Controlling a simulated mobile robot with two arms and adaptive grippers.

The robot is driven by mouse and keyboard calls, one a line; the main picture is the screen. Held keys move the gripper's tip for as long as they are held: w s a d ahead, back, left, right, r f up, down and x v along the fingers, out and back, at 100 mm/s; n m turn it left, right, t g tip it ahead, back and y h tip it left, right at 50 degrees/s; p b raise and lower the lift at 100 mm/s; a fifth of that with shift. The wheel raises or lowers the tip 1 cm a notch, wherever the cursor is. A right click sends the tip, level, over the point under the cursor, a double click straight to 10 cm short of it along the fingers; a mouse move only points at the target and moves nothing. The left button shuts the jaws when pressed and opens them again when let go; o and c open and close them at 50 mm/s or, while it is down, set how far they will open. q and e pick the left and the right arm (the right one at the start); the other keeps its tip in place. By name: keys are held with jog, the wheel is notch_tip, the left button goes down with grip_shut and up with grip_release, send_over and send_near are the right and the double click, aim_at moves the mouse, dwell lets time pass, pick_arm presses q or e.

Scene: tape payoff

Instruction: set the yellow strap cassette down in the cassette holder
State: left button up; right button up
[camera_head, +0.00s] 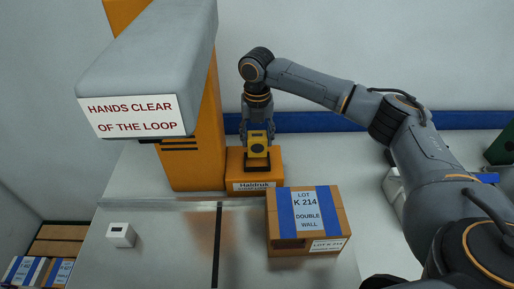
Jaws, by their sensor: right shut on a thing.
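The yellow strap cassette (257,142), with a dark round mark on its face, is in my right gripper (257,128). The gripper points down and is shut on it; its fingertips are partly hidden by the cassette. The cassette looks upright, right over an orange block (236,172) with a white "Haldruk" label. A dark part shows between the cassette and the block; I cannot tell whether this is the cassette holder or whether the cassette touches it. My left gripper is not in view.
An orange column (190,150) with a big grey head (150,60) stands close left of the gripper. A taped carton (273,225) stands in front of the block. A small white box (121,235) is at the left. The grey top between them is mostly clear.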

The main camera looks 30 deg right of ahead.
aim_at(257, 150)
notch_tip(257, 150, down, 4)
jog(key=shift+w+f+p, duration=0.1)
jog(key=shift+w+p, duration=0.05)
jog(key=shift+p, duration=0.35)
jog(key=shift+f, duration=0.5)
jog(key=o, duration=1.3)
jog(key=shift+f, duration=0.15)
jog(key=shift+o, duration=0.2)
notch_tip(257, 150, up, 12)
jog(key=b, duration=0.3)
jog(key=shift+r, duration=0.2)
